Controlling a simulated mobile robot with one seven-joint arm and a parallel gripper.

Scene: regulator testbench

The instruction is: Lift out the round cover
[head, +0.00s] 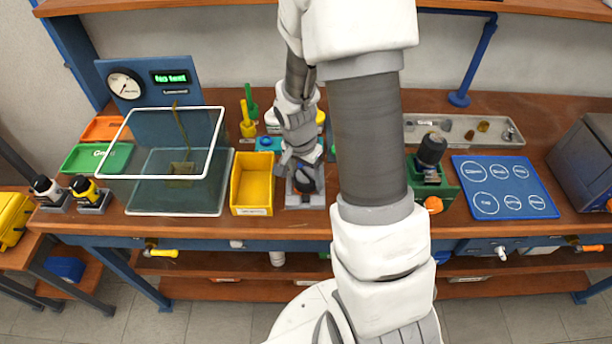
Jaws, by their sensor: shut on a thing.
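My gripper (303,182) points down over a small grey fixture (306,203) at the middle of the bench. It is shut at the top of a dark round body in the fixture. The round cover is mostly hidden by the gripper, so its outline and whether it is clear of the body cannot be told. A little orange shows low on the dark body.
A yellow bin (252,184) stands just left of the fixture, with a white-rimmed clear tank (160,137) beyond it. To the right are a green stand (432,180) with a dark regulator, a blue mat (503,187) with white circles and a grey parts tray (457,128).

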